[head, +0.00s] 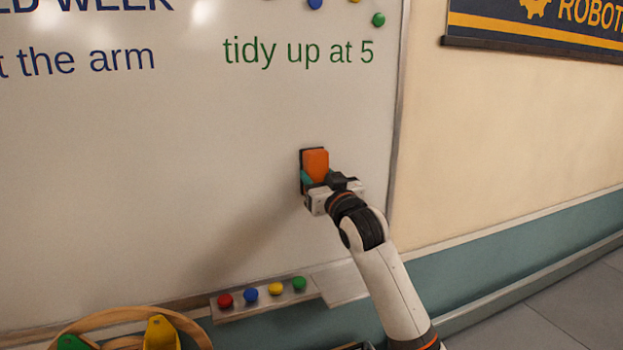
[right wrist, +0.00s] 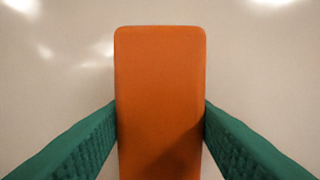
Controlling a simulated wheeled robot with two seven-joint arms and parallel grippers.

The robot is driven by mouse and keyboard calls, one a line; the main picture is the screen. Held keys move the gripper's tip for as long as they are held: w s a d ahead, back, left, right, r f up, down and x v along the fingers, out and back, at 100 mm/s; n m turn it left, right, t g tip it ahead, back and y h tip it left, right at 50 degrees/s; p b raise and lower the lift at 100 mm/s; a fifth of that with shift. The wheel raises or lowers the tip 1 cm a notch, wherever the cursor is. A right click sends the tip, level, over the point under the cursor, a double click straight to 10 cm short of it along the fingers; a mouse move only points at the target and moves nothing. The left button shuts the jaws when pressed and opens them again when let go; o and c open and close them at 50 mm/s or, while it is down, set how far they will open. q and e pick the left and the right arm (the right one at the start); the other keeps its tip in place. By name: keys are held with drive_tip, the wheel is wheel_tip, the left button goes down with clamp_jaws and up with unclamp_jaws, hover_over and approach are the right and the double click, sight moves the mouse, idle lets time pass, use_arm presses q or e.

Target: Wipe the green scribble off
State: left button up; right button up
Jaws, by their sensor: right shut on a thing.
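An orange eraser (head: 316,163) with a dark pad is against the whiteboard (head: 200,170), near its right edge. My right gripper (head: 318,184) is shut on the eraser, its teal fingers on either side. In the right wrist view the orange eraser (right wrist: 160,100) stands between the two green fingers, with plain board behind it. No green scribble shows on the visible board; the patch behind the eraser is hidden. Green writing "tidy up at 5" (head: 298,51) is above the eraser. My left gripper is not in view.
A ledge (head: 235,312) below the board holds several round magnets, red, blue, yellow and green. More magnets (head: 378,19) are at the board's top. A wooden round object (head: 190,326) with yellow and green parts is at lower left.

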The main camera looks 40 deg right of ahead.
drive_tip(key=shift+s+d, duration=0.25)
drive_tip(key=shift+d, duration=0.8)
drive_tip(key=shift+s+d, duration=0.25)
drive_tip(key=shift+d, duration=0.8)
drive_tip(key=shift+s+d, duration=0.25)
drive_tip(key=shift+d, duration=0.8)
drive_tip(key=shift+p, duration=0.4)
drive_tip(key=shift+w+a+p, duration=0.25)
drive_tip(key=shift+a+p, duration=0.05)
drive_tip(key=shift+a, duration=0.7)
drive_tip(key=shift+w+a+p, duration=0.2)
drive_tip(key=shift+a+p, duration=0.05)
drive_tip(key=shift+a, duration=0.7)
drive_tip(key=shift+w+a+p, duration=0.2)
drive_tip(key=shift+a+p, duration=0.1)
drive_tip(key=shift+a, duration=0.35)
drive_tip(key=shift+w+a+p, duration=0.25)
drive_tip(key=shift+a+p, duration=0.05)
drive_tip(key=shift+a, duration=0.8)
drive_tip(key=shift+w+a+p, duration=0.25)
drive_tip(key=shift+a, duration=0.8)
drive_tip(key=shift+w+a, duration=0.2)
drive_tip(key=shift+a, duration=0.75)
drive_tip(key=shift+d, duration=0.1)
